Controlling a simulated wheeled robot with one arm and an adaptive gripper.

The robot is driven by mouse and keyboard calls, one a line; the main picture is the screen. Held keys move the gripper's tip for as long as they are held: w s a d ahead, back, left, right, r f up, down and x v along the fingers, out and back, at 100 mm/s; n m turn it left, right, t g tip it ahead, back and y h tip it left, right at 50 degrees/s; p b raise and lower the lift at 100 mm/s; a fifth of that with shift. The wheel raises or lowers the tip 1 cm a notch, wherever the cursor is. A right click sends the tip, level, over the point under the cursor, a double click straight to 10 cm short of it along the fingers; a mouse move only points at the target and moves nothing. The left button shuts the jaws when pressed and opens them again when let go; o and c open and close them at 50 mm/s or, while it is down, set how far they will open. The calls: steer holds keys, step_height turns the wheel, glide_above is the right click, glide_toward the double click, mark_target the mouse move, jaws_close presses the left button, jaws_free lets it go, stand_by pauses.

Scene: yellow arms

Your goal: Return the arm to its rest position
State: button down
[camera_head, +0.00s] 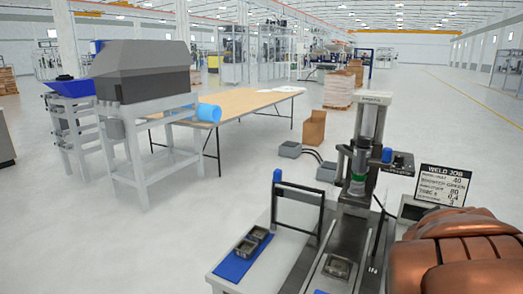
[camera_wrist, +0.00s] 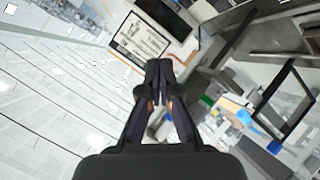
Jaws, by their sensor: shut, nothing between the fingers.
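My gripper (camera_wrist: 158,72) shows in the wrist view, with its two dark fingers together at the tips and nothing between them. The wrist view is tilted and looks across the machine station and the hall. My arm (camera_head: 455,262) shows as a copper-brown, rounded part at the lower right of the head view. My gripper itself is out of the head view. The fingertips appear just below the white sign (camera_wrist: 141,40) in the wrist view; I cannot tell how far apart they are.
A welding station (camera_head: 358,165) stands ahead, with a sign reading "WELD JOB" (camera_head: 442,185) beside my arm. A blue mat (camera_head: 233,266) bears small metal parts. A wooden-topped table (camera_head: 245,100) and grey machine (camera_head: 140,72) stand left. Open floor (camera_head: 190,235) lies at the left front.

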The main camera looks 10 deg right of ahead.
steer(key=s+a+f+g+y, duration=0.4)
steer(key=s+a+f, duration=0.3)
steer(key=s+a, duration=0.4)
steer(key=s+a+f+g+y+p, duration=0.1)
steer(key=s+a+f+g+y, duration=0.4)
steer(key=s+a, duration=0.6)
steer(key=a+f+g, duration=0.1)
steer(key=a+f, duration=0.1)
steer(key=a, duration=0.2)
steer(key=shift+s+a+p, duration=0.25)
steer(key=shift+p, duration=0.05)
